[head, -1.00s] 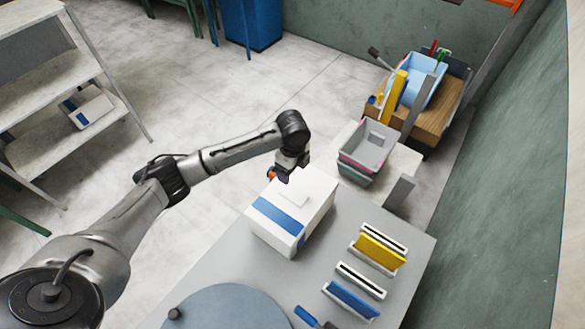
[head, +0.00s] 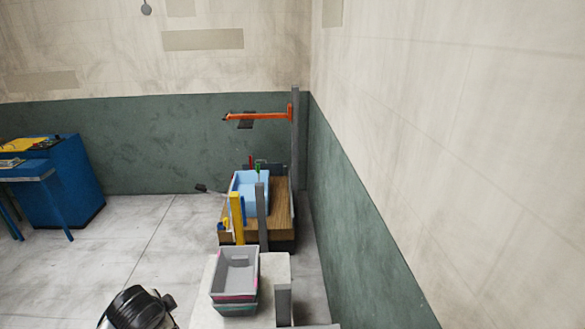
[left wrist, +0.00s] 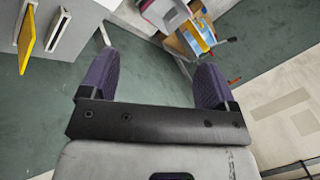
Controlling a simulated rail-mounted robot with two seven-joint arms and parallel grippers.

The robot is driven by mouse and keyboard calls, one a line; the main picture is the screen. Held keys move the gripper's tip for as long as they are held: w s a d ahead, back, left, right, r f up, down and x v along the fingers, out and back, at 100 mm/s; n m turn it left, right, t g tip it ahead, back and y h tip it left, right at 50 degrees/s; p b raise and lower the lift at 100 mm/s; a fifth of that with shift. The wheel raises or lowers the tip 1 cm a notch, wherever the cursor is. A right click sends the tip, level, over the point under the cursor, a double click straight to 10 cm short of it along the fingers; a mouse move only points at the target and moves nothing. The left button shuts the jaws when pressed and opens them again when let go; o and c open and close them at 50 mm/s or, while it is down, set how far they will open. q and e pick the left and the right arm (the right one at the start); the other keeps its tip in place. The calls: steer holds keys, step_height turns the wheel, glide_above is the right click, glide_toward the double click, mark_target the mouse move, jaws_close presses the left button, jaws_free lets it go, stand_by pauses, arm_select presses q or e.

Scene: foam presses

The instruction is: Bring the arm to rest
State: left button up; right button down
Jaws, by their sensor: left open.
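My left arm shows in the head view only as a dark wrist part at the bottom edge; its fingertips are out of that view. In the left wrist view my left gripper (left wrist: 155,75) has its two purple-padded fingers spread wide with nothing between them. My right gripper is in neither view.
In the head view, stacked grey, pink and green bins (head: 235,275) stand on a pale stand (head: 275,270). Behind them are a wooden bench (head: 278,205) with a light blue bin (head: 247,192) and an orange arm (head: 262,116). A blue cabinet (head: 80,185) stands at left. Open floor lies between.

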arm_select(q)
steer(key=s+d+r+n+t+h+p, duration=0.1)
steer(key=s+d+r+n+t+p, duration=0.35)
steer(key=s+d+r, duration=0.4)
steer(key=s+f+g+p, duration=0.2)
steer(key=s+f, duration=0.2)
steer(key=s, duration=0.5)
steer(key=s+d+f+n+g+h+p, duration=0.1)
steer(key=s+f+g+p, duration=0.1)
steer(key=s+f, duration=0.3)
steer(key=s+f+n+g+p, duration=0.1)
steer(key=s+f, duration=0.3)
steer(key=s, duration=0.8)
steer(key=shift+s+d+f+g+p, duration=0.25)
steer(key=shift+s+f+g+p, duration=0.1)
steer(key=shift+g+p, duration=0.45)
steer(key=shift+n, duration=0.25)
